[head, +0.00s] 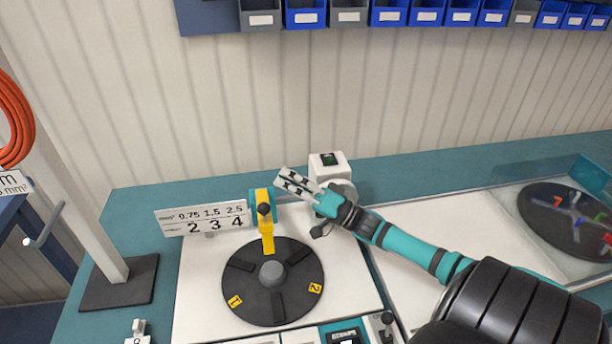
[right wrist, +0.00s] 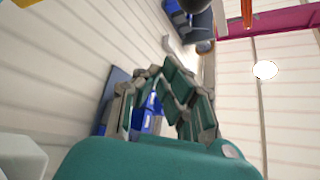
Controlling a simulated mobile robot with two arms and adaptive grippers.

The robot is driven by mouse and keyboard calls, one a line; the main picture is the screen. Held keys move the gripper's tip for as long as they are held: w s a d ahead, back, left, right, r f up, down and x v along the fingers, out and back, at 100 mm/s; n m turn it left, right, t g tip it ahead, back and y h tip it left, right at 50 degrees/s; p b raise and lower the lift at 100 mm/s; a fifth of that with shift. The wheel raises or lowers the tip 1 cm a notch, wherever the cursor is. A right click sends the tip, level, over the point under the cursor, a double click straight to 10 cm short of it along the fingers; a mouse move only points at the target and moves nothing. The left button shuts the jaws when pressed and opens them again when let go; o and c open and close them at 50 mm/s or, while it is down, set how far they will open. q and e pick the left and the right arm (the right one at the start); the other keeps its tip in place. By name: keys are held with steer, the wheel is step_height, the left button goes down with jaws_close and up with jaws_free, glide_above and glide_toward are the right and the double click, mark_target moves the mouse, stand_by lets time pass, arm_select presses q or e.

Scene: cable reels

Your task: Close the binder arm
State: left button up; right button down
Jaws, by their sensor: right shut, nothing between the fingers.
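The yellow binder arm (head: 266,228) with a black knob stands at the back of the round black reel disc (head: 240,290). It hangs from a teal and yellow mount and its lower end reaches the disc's rear edge. My right gripper (head: 282,179) is shut and empty, just above and right of the mount, in front of the wall. Whether it touches the mount cannot be told. The right wrist view shows its fingers (right wrist: 165,90) close together. My left gripper is not in view.
A white number sign (head: 202,217) stands left of the mount. A white device (head: 328,166) stands behind my right gripper. Blue and grey bins (head: 305,14) hang on the wall. A second reel disc (head: 565,228) lies at the right. A black-based post (head: 118,283) stands at the left.

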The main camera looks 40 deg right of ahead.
mark_target(264, 211)
steer(key=shift+s+a+f+p, duration=0.1)
steer(key=shift+a+f+p, duration=0.35)
steer(key=shift+a, duration=0.4)
steer(key=shift+s+a+f+p, duration=0.1)
steer(key=shift+a+f+p, duration=0.1)
steer(key=shift+a+f, duration=0.5)
steer(key=shift+r, duration=0.15)
steer(key=f+n+y+b, duration=0.1)
steer(key=b, duration=0.1)
steer(key=s+a+f+n+y+b, duration=0.1)
steer(key=f+n+b, duration=0.1)
steer(key=b, duration=0.1)
steer(key=s+f+n+y+b, duration=0.1)
steer(key=n+y+b, duration=0.1)
steer(key=shift+a+f+g, duration=0.2)
steer(key=shift+g, duration=0.2)
